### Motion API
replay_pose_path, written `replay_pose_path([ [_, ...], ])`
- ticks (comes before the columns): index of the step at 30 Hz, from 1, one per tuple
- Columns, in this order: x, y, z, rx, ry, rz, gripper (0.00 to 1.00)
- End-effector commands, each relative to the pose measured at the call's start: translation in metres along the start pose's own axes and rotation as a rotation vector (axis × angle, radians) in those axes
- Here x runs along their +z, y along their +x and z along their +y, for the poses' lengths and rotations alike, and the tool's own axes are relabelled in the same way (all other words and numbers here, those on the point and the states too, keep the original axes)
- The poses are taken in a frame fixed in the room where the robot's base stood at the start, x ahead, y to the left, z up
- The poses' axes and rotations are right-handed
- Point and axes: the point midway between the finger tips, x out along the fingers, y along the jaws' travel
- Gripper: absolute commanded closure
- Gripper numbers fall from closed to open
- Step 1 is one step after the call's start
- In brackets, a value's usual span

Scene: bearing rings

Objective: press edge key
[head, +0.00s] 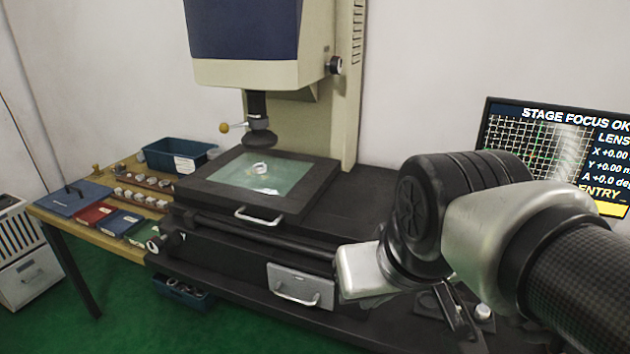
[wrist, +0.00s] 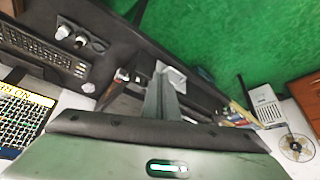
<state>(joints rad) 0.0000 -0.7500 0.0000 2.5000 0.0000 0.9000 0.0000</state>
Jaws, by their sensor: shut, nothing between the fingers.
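My gripper (head: 462,318) points down over the right front of the black bench, below my bent wrist. In the wrist view its fingers (wrist: 162,92) are together with nothing between them. A dark keypad (wrist: 42,52) with rows of small keys lies at the upper left of the wrist view, apart from the fingers. Its labels are too small to read, so I cannot tell which key is the edge key. My arm hides that area in the head view. The monitor (head: 555,150) reads "STAGE FOCUS OK"; its lower lines are partly hidden.
A measuring machine has a glass stage (head: 225,178) with a metal ring (head: 260,169) on it. A panel with pale knobs (wrist: 80,40) sits beside the keypad. A wooden side table (head: 60,208) holds coloured boxes, rings and a blue bin (head: 165,148).

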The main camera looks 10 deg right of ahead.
Motion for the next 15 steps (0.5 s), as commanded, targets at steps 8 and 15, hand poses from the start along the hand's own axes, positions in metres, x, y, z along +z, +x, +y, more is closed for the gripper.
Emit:
replay_pose_path([
  [8,-0.009,0.001,0.002,-0.010,0.021,-0.010,1.00],
  [15,-0.078,0.035,0.035,-0.041,0.216,-0.086,1.00],
])
